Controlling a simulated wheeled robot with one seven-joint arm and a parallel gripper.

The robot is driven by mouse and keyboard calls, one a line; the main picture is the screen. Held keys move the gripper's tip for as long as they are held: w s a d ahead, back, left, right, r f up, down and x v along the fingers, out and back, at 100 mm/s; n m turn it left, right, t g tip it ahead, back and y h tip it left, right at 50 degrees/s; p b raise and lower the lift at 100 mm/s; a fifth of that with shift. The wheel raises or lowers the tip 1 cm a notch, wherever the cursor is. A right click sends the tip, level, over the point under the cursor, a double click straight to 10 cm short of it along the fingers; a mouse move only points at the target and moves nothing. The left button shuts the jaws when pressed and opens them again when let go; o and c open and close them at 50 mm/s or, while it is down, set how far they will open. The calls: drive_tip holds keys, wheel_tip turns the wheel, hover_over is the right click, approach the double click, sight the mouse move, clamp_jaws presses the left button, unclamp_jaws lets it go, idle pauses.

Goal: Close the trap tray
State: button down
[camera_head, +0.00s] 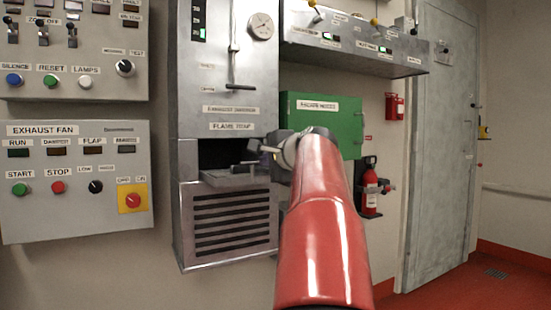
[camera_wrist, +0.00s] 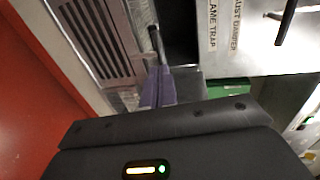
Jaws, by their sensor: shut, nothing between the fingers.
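The trap tray (camera_head: 228,179) is a grey metal slab at the mouth of the dark opening under the "FLAME TRAP" label (camera_head: 233,126). It appears to stick out of the opening, with a small handle-like part on top. My gripper (camera_head: 258,152) is at the right side of the opening, close to the tray's handle end. In the wrist view my gripper's fingers (camera_wrist: 158,88) are shut and empty, beside a dark rod (camera_wrist: 155,42) near the louvred grille. Whether the fingers touch the tray or rod, I cannot tell.
The louvred grille (camera_head: 232,222) lies below the opening. A green box (camera_head: 335,120) is on the wall at right, behind my arm, with a fire extinguisher (camera_head: 370,190) below it. Control panels (camera_head: 75,180) are at left. The exhaust damper lever (camera_head: 233,70) hangs above.

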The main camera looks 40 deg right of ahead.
sight(254, 163)
drive_tip(key=shift+x, duration=2.25)
drive_tip(key=shift+a, duration=0.1)
